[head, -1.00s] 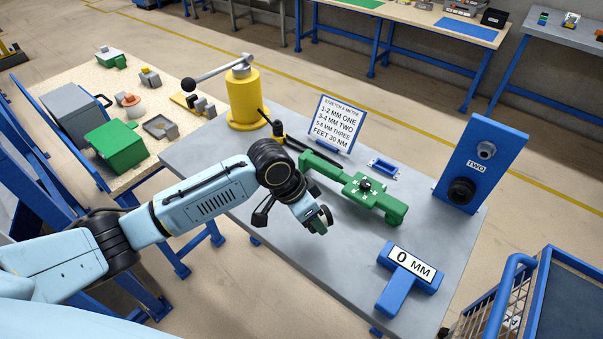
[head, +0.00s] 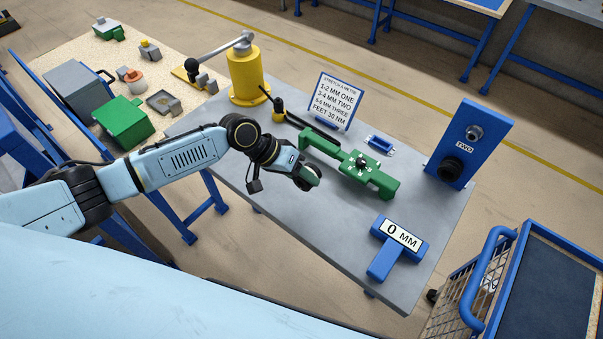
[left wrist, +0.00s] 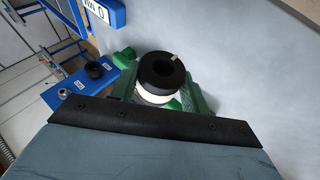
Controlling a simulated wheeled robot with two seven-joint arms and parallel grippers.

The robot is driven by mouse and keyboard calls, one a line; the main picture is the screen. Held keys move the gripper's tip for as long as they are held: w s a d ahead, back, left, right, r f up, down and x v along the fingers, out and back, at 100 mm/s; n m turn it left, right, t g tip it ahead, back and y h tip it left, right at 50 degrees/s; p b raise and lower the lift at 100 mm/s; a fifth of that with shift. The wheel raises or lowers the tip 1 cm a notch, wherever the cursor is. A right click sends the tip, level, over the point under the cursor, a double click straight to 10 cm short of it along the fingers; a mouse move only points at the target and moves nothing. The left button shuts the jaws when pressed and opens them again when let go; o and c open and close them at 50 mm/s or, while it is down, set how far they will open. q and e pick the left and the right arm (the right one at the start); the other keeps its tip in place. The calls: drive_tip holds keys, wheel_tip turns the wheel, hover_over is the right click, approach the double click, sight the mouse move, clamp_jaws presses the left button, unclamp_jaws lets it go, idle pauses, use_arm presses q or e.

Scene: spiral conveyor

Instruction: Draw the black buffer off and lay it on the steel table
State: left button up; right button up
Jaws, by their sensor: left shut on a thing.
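My left gripper (head: 309,178) is above the steel table (head: 330,240), left of the green fixture. It is shut on a thick black ring-shaped piece, which looks like the black buffer (left wrist: 162,68). My right gripper is not in view.
A blue stand (head: 473,138) marked TWO, with a black round part, stands at the table's right end. A blue 0 MM display (head: 384,262), a sign (head: 340,103) and a yellow post (head: 247,75) also stand there. The front left tabletop is clear.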

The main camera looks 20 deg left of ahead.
use_arm(q)
wheel_tip(320, 180, down, 6)
drive_tip(key=b, duration=0.4)
drive_tip(key=shift+f+b, duration=0.15)
drive_tip(key=shift+b, duration=0.25)
drive_tip(key=shift+f+b, duration=0.45)
drive_tip(key=shift+f, duration=0.2)
drive_tip(key=shift+f, duration=0.25)
